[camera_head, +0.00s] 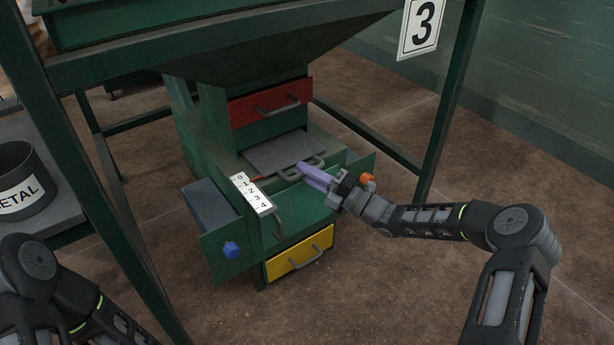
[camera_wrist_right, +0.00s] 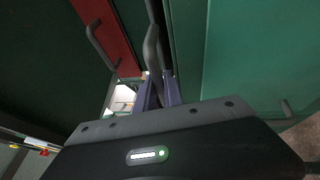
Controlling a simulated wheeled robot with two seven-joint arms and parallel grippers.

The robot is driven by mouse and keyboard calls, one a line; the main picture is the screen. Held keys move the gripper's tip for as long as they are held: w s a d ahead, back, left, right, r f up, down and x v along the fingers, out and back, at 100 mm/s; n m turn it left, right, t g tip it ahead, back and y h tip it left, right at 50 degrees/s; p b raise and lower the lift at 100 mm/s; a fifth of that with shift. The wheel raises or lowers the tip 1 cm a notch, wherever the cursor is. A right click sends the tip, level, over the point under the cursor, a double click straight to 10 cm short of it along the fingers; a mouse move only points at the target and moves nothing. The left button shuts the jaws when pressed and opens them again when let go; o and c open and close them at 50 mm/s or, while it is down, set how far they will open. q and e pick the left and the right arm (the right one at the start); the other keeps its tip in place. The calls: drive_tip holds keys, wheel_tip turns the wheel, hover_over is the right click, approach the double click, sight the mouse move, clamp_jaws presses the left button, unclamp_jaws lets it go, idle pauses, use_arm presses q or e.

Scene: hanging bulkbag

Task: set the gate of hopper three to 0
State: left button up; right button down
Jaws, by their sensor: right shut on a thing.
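The gate of hopper three is a grey flat plate (camera_head: 280,151) with a bar handle (camera_head: 316,162), under a red drawer (camera_head: 271,104). A white scale (camera_head: 252,194) marked 0 to 4 stands beside it. A small red pointer (camera_head: 257,179) shows near the scale's 0 and 1 end; the exact mark is too small to tell. My right gripper (camera_head: 304,168) has purple fingers shut on the gate handle. In the right wrist view the grey handle (camera_wrist_right: 152,48) runs between the fingers (camera_wrist_right: 160,92). My left gripper is out of view.
A sign with 3 (camera_head: 421,26) hangs on the green frame, whose leg (camera_head: 449,105) stands right of the hopper. A dark METAL bin (camera_head: 22,180) sits far left. Floor at right is clear.

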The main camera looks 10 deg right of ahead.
drive_tip(key=shift+w+a+f, duration=0.1)
drive_tip(key=shift+w+f, duration=0.05)
drive_tip(key=shift+w, duration=0.15)
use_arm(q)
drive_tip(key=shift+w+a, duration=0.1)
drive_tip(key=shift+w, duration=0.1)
use_arm(e)
drive_tip(key=shift+s, duration=0.1)
drive_tip(key=c, duration=1.5)
unclamp_jaws()
drive_tip(key=shift+o, duration=0.2)
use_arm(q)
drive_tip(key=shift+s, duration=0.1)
use_arm(e)
drive_tip(key=shift+s, duration=0.1)
